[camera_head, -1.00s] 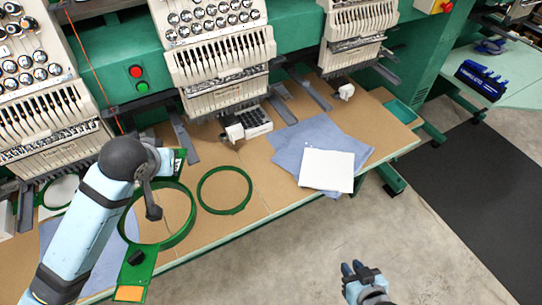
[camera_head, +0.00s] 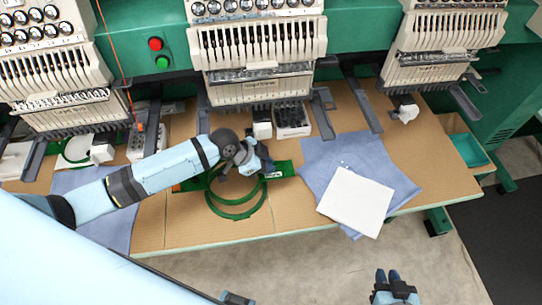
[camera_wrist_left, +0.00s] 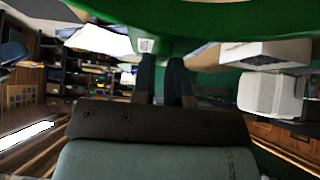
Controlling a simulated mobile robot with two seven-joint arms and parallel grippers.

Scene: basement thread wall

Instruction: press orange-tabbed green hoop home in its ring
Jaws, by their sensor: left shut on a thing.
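The green hoop (camera_head: 213,182) is held by my left gripper (camera_head: 263,162) at its right-hand tab (camera_head: 283,169), which has a small white label. Only a sliver of orange (camera_head: 177,188) shows at its left end, by my arm. The green ring (camera_head: 236,216) lies on the brown tabletop, and the hoop overlaps its far part in the head view. I cannot tell how high the hoop is above it. In the left wrist view the hoop's green band (camera_wrist_left: 215,18) crosses the top, and the left fingers (camera_wrist_left: 163,75) reach its tab. My right gripper (camera_head: 391,278) is empty, low in front of the table.
Embroidery heads (camera_head: 258,55) stand along the back, with dark arms reaching over the table. A black-and-white rack (camera_head: 292,122) stands behind the hoop. Blue cloths (camera_head: 330,155) and a white sheet (camera_head: 356,202) lie to the right. The brown tabletop (camera_head: 185,230) is bare left of the ring.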

